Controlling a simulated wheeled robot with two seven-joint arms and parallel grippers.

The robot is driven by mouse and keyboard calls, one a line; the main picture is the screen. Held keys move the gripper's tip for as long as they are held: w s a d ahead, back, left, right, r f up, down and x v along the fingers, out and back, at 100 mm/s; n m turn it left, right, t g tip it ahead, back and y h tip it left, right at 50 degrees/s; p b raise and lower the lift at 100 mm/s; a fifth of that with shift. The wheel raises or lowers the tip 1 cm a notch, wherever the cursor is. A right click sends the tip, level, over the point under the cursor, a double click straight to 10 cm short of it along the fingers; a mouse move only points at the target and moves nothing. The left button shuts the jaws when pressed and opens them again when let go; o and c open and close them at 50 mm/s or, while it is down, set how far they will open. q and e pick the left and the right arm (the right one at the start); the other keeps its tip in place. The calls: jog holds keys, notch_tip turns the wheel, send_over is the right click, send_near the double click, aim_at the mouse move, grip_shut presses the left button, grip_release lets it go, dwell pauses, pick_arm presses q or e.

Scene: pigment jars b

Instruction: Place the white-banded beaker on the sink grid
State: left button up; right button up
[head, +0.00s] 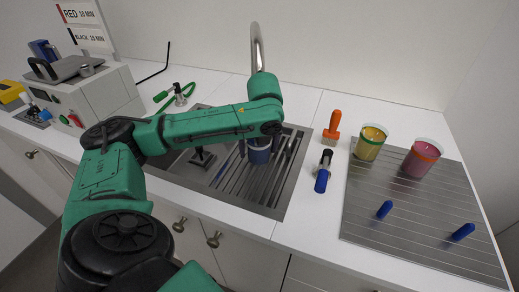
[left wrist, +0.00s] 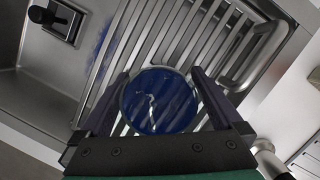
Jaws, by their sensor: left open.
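A beaker of dark blue liquid (head: 259,156) stands on the slatted sink grid (head: 236,183); its band is too hidden to make out. In the left wrist view the beaker (left wrist: 160,102) sits over the grid bars (left wrist: 165,30), seen from above. My left gripper (head: 259,146) points down over the grid. Its fingers (left wrist: 158,78) stand apart on both sides of the beaker, and it is open. My right gripper is in neither view.
A yellow beaker (head: 371,142) and a pink, orange-banded beaker (head: 422,158) stand on a grey grooved board (head: 405,213) with two blue stoppers. A faucet (head: 257,45) rises behind the sink.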

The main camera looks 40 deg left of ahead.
pick_arm(q)
jog(key=v, duration=0.3)
jog(key=shift+r, duration=0.2)
jog(key=s+d, duration=0.1)
jog(key=d, duration=0.1)
jog(key=s+d, duration=0.2)
jog(key=d, duration=0.1)
jog(key=s+d, duration=0.2)
jog(key=shift+s+d+f, duration=0.1)
jog(key=shift+s+d, duration=0.15)
jog(key=shift+d, duration=0.05)
jog(key=shift+s+d+f+b, duration=0.15)
jog(key=shift+s+d+b, duration=0.55)
jog(key=shift+d+b, duration=0.3)
jog(key=shift+s+d, duration=0.1)
jog(key=shift+r, duration=0.3)
